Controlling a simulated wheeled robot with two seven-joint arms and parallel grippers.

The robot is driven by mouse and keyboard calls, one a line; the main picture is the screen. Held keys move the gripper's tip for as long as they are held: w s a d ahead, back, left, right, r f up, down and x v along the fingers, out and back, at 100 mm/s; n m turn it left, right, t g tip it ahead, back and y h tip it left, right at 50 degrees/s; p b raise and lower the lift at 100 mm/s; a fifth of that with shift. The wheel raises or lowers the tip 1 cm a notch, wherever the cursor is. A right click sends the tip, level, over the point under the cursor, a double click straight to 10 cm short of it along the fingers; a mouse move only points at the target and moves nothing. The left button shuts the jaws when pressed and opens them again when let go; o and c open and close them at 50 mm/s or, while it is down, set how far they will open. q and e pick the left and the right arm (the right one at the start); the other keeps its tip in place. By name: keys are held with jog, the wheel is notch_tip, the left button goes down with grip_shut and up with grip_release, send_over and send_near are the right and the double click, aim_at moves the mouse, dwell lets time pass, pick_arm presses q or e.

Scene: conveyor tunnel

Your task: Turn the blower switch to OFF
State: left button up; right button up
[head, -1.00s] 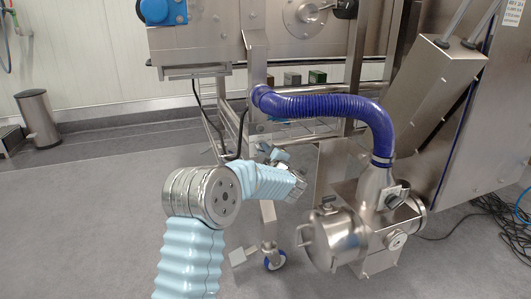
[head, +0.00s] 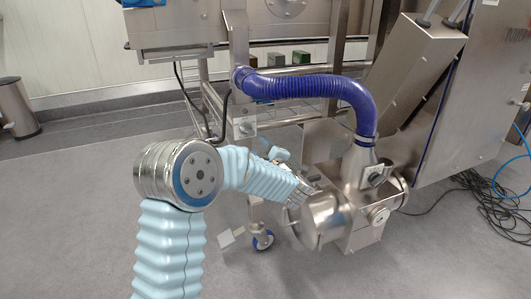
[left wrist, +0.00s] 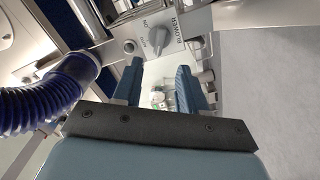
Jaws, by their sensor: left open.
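The blower switch is a grey rotary knob (left wrist: 158,39) on a metal plate in the left wrist view. Its plate carries the words BLOWER and ON; I cannot read an OFF mark. The switch plate also shows in the head view (head: 243,128), below the hose's left end. My left gripper (left wrist: 160,84) is open and empty, its two blue fingers pointing toward the plate, with the knob beyond them and apart. In the head view my left gripper (head: 279,154) is partly hidden behind my forearm, right of and below the switch plate. My right gripper is not in view.
A blue ribbed hose (head: 310,85) arches from the frame to the steel blower unit (head: 325,218), close to my left wrist. A round button (left wrist: 129,46) sits beside the knob. A caster (head: 262,240) stands below. Open floor lies at left; cables lie at right.

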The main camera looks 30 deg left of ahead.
pick_arm(q)
jog(key=shift+v, duration=1.85)
